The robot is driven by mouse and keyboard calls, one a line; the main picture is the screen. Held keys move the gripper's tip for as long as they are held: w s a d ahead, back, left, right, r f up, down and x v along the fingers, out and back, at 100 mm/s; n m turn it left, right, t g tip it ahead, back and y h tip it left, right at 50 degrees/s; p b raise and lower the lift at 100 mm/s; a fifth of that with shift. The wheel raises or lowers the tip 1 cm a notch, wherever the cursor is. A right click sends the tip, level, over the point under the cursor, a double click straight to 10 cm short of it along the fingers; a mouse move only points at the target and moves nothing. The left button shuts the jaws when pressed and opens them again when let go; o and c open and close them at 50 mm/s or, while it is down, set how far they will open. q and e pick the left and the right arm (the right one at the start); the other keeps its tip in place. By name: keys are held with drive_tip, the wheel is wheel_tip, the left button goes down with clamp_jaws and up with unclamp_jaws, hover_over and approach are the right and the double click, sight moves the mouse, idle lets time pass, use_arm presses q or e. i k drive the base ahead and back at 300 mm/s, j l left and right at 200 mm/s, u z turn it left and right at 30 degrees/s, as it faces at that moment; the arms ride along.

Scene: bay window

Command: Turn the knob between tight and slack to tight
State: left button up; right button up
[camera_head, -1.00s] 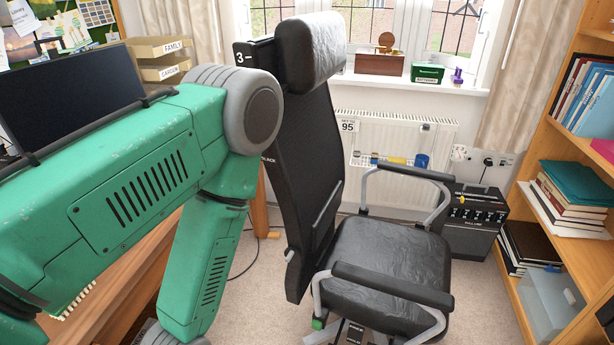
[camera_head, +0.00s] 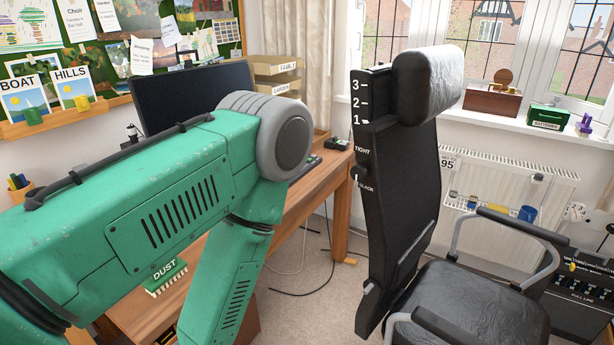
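The black office chair (camera_head: 400,200) stands right of centre, its backrest edge turned toward me. On that edge the white words TIGHT and SLACK are printed one above the other. A small dark knob (camera_head: 355,177) with a white mark sits at the edge between the two words. It is too small to tell which word it points to. My green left arm fills the left and middle of the view and bends down out of the bottom edge. Its gripper is out of view. My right gripper is also out of view.
A wooden desk (camera_head: 312,190) with a monitor (camera_head: 195,85) stands behind my arm. Carpet (camera_head: 300,270) shows between desk and chair. A radiator (camera_head: 500,190) stands behind the chair.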

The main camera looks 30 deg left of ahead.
sight(358, 174)
drive_tip(key=u, duration=0.65)
